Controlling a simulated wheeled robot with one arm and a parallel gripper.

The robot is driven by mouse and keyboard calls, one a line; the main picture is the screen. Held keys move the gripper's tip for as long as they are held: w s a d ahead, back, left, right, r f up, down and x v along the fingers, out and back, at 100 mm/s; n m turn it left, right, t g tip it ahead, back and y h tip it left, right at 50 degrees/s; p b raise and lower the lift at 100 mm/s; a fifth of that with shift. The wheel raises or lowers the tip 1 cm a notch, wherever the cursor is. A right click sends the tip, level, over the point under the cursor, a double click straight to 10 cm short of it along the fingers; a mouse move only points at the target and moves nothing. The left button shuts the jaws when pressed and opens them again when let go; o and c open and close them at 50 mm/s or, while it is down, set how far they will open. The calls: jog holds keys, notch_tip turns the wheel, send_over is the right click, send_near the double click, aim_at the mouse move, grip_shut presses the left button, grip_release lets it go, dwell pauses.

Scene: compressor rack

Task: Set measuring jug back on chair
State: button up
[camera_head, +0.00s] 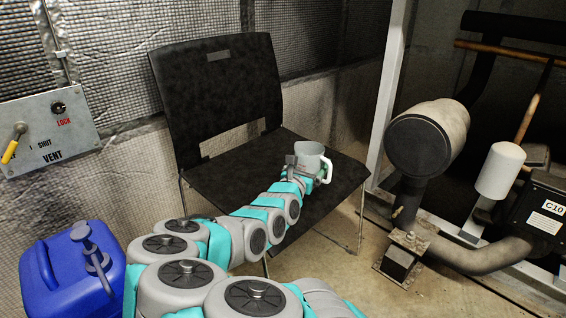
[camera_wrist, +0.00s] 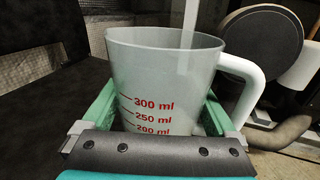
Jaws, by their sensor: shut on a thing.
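The measuring jug (camera_head: 310,155) is a pale, translucent cup with a white handle, upright over the chair seat in the head view. In the wrist view the jug (camera_wrist: 160,75) shows red marks for 200, 250 and 300 ml, with its handle on the right. My gripper (camera_head: 304,172) is shut on the jug, one green finger on each side of it. The black chair (camera_head: 225,165) has a wide seat and a tall backrest. I cannot tell whether the jug's base touches the seat; my gripper hides its lower part.
A blue jerrycan (camera_head: 72,275) stands at the lower left. A vent panel (camera_head: 45,132) with a yellow-tipped lever is on the left wall. The seat around the jug looks bare.

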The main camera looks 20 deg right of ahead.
jog(key=w+a, duration=0.1)
jog(key=w, duration=0.3)
jog(key=w+a+f+p, duration=0.1)
jog(key=w, duration=0.3)
jog(key=w+a, duration=0.1)
jog(key=w, duration=0.3)
jog(key=shift+f+p, duration=0.2)
jog(key=shift+p, duration=0.2)
jog(key=shift+w, duration=0.5)
jog(key=shift+f, duration=1.7)
jog(key=o, duration=1.3)
jog(key=shift+f, duration=0.15)
jog(key=shift+c, duration=0.2)
jog(key=shift+a, duration=0.15)
jog(key=v, duration=1.1)
jog(key=shift+s+a, duration=0.2)
jog(key=shift+s, duration=0.2)
